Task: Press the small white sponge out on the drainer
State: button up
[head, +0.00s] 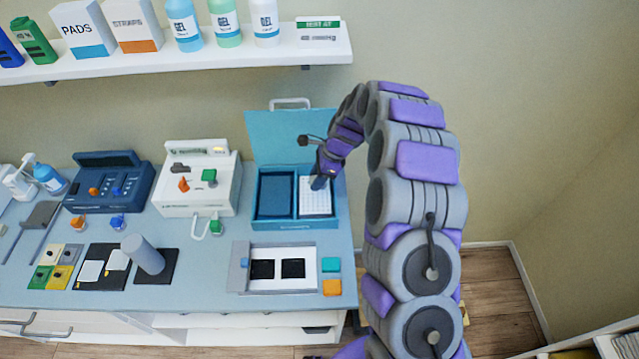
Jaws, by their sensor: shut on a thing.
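An open teal box (265,222) with its lid up stands near the back right of the table. Its left compartment (277,193) is dark blue. Its right compartment holds the white gridded drainer (314,202). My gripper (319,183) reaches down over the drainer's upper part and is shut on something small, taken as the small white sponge. The sponge itself is hidden by the fingers or blends with the white grid. I cannot tell whether it touches the drainer.
A white tray with two black pads (304,283) lies in front of the box. A white device (190,195) and a blue device (108,190) stand left. A shelf (200,50) with bottles hangs above.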

aim_at(315, 194)
jog(key=shift+w+a+r, duration=0.35)
jog(key=shift+a+r, duration=0.1)
jog(key=shift+a, duration=0.1)
jog(key=shift+a+f, duration=0.3)
jog(key=shift+f, duration=0.05)
jog(key=f+b, duration=0.2)
jog(key=d+f+b, duration=0.1)
jog(key=f, duration=0.1)
jog(key=shift+d+b, duration=0.15)
jog(key=shift+b, duration=0.25)
jog(key=shift+f+b, duration=0.5)
jog(key=shift+b, duration=0.05)
jog(key=shift+a+f, duration=0.15)
jog(key=shift+a, duration=0.35)
jog(key=shift+d, duration=0.35)
jog(key=shift+a+f, duration=0.1)
jog(key=shift+a, duration=0.15)
jog(key=shift+d+f, duration=0.15)
jog(key=shift+f, duration=0.25)
